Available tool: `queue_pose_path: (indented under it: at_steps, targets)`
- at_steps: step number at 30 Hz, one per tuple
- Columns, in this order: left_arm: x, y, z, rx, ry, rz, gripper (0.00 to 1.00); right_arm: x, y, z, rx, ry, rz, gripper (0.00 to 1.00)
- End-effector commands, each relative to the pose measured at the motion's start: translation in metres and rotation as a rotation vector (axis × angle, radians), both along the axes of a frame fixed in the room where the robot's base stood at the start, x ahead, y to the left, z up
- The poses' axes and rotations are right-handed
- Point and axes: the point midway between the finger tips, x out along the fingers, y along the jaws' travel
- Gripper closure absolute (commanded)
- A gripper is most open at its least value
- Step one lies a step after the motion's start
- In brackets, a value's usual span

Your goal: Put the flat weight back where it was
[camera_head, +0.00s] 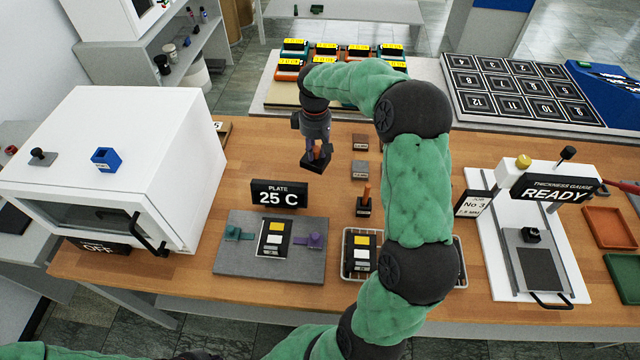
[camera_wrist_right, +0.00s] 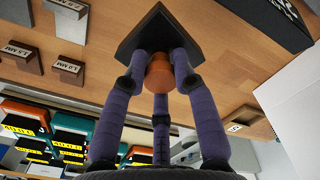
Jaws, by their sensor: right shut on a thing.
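My right gripper (camera_head: 316,148) is shut on the orange knob of the flat weight (camera_head: 318,163), a black plate. The weight hangs over the wooden table, behind the "PLATE 25 C" sign. In the right wrist view, the fingers (camera_wrist_right: 158,66) close around the orange knob (camera_wrist_right: 160,74), with the black plate (camera_wrist_right: 157,30) beyond it, tilted in the picture. Whether the plate touches the table is unclear. My left gripper is not in view.
A black block with an orange handle (camera_head: 364,206) stands right of the sign (camera_head: 279,194). Small labelled blocks (camera_head: 360,168) stand behind it. A white oven (camera_head: 110,165) is at left, a thickness gauge (camera_head: 545,250) at right. Bare wood surrounds the weight.

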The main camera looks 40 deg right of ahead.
Motion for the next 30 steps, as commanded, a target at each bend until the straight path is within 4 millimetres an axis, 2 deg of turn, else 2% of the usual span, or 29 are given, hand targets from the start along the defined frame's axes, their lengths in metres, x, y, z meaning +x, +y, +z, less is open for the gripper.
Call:
queue_pose_path:
  at_steps: [3,7,15,23,30]
  targets:
    - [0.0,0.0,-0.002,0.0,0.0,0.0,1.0,-0.002,-0.013,0.0,-0.005,-0.006,-0.013,1.0]
    - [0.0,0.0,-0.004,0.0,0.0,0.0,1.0,-0.003,-0.015,-0.009,-0.006,-0.004,-0.015,1.0]
    - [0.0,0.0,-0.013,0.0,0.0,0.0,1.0,-0.003,-0.015,-0.044,-0.006,-0.003,-0.015,1.0]
    - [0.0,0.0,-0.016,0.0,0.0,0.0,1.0,-0.003,-0.015,-0.06,-0.006,-0.005,-0.015,1.0]
    - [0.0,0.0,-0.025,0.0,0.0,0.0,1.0,-0.003,-0.015,-0.092,-0.006,-0.004,-0.014,1.0]
